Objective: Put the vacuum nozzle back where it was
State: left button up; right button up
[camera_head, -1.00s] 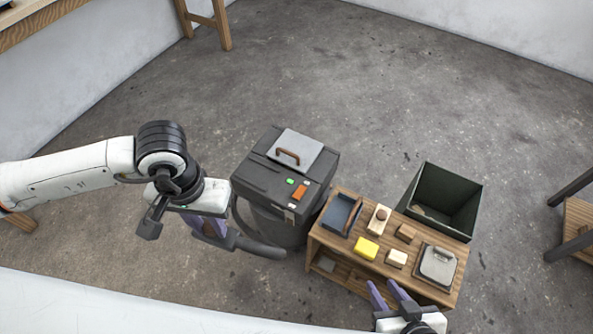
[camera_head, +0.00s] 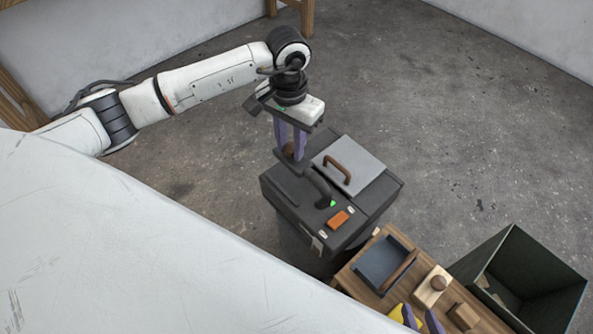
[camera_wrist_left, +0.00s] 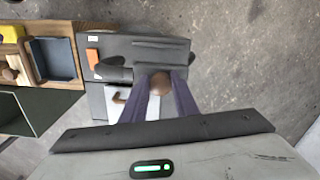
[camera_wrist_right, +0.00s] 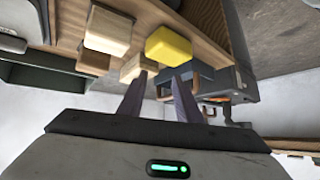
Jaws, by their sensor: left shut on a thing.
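The vacuum is a dark box-shaped machine (camera_head: 285,190) with a grey lid panel, a brown handle, an orange switch and a green light. My left gripper (camera_head: 291,155) is above its top, fingers pointing down, shut on the dark vacuum nozzle (camera_head: 318,184). The nozzle slants across the vacuum's top toward the green light; I cannot tell whether it touches the top. In the left wrist view a brown round end (camera_wrist_left: 160,84) shows between the fingers, with the dark nozzle (camera_wrist_left: 117,74) beyond. My right gripper (camera_wrist_right: 158,82) is open and empty near the bench.
A wooden bench (camera_head: 350,275) stands right of the vacuum, holding a blue-grey tray (camera_head: 378,266), a brush-like block (camera_head: 432,287) and a yellow block (camera_wrist_right: 168,45). The floor behind the vacuum is clear.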

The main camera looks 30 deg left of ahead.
aim_at(290, 158)
pick_arm(q)
jog(key=f, duration=0.6)
jog(key=shift+s+f+b, duration=0.2)
jog(key=shift+f+b, duration=0.15)
jog(key=shift+b, duration=0.05)
pick_arm(e)
jog(key=shift+f, duration=0.15)
pick_arm(q)
jog(key=shift+w+f, duration=0.1)
jog(key=shift+f, duration=0.25)
pick_arm(e)
jog(key=shift+s+a, duration=0.1)
jog(key=shift+s, duration=0.1)
jog(key=shift+f, duration=0.1)
pick_arm(q)
jog(key=shift+f, duration=0.2)
pick_arm(e)
jog(key=shift+f, duration=0.2)
pick_arm(q)
jog(key=o, duration=0.9)
pick_arm(e)
jog(key=shift+r, duration=0.15)
pick_arm(q)
jog(key=shift+o, duration=0.2)
jog(key=shift+r, duration=0.1)
